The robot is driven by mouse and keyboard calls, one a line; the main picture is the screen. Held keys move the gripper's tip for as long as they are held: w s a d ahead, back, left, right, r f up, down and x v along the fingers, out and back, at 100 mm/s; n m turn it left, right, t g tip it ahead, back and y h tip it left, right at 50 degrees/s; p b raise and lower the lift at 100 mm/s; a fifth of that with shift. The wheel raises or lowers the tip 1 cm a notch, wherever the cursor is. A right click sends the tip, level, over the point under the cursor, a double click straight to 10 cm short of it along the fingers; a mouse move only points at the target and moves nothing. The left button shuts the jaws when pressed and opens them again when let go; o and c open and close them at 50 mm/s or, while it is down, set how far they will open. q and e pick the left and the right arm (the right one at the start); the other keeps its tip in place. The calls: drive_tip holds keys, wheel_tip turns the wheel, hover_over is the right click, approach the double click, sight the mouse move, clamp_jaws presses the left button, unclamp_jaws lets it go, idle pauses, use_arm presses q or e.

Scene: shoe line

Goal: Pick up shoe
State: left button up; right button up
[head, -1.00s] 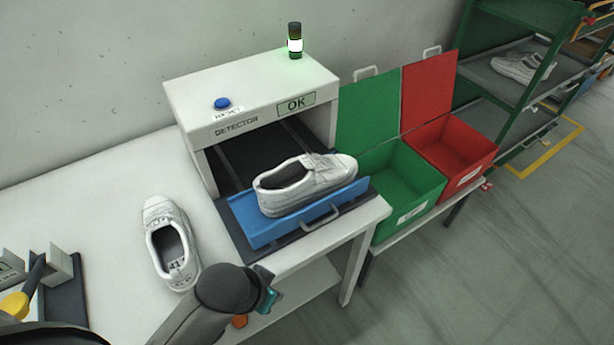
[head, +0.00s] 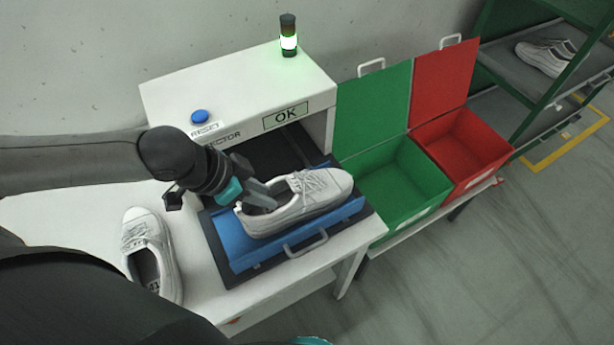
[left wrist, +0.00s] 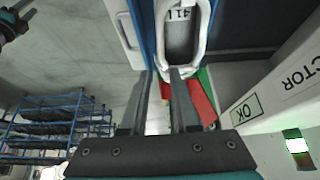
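A white lace-up shoe (head: 315,190) lies on the blue tray (head: 265,258) at the detector's mouth, toe to the right. My left gripper (head: 257,197) is at its heel end, with finger parts over the shoe's opening. In the left wrist view the two fingers (left wrist: 164,80) stand apart, with the shoe (left wrist: 203,35) beyond them and a "41" label inside it. I see no firm grip. A second white shoe (head: 150,262) lies on the table at left. In the left wrist view, a dark part at the upper left may be my right gripper (left wrist: 14,24); its fingers are unclear.
The detector (head: 235,95) shows OK, with a green-lit lamp (head: 288,38) and a blue reset button (head: 200,116). An open green bin (head: 395,190) and an open red bin (head: 465,150) stand to the right. A shelf rack with white shoes (head: 546,57) is at far right.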

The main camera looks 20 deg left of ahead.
sight(289, 208)
use_arm(q)
drive_tip(key=x, duration=0.4)
drive_tip(key=shift+s+d+f, duration=0.1)
drive_tip(key=shift+s+f, duration=0.05)
drive_tip(key=shift+f, duration=0.1)
drive_tip(key=b+x, duration=0.1)
drive_tip(key=x, duration=0.3)
drive_tip(key=shift+f, duration=0.25)
drive_tip(key=shift+w+d+f, duration=0.2)
drive_tip(key=shift+w+f, duration=0.1)
drive_tip(key=shift+w, duration=0.05)
drive_tip(key=w+d+f, duration=0.2)
drive_tip(key=shift+f, duration=0.4)
drive_tip(key=shift+w+d+f, duration=0.15)
drive_tip(key=shift+f, duration=0.4)
use_arm(e)
drive_tip(key=shift+s+f, duration=0.35)
drive_tip(key=shift+s, duration=0.2)
drive_tip(key=shift+s+f, duration=0.35)
drive_tip(key=shift+s, duration=0.2)
use_arm(q)
clamp_jaws()
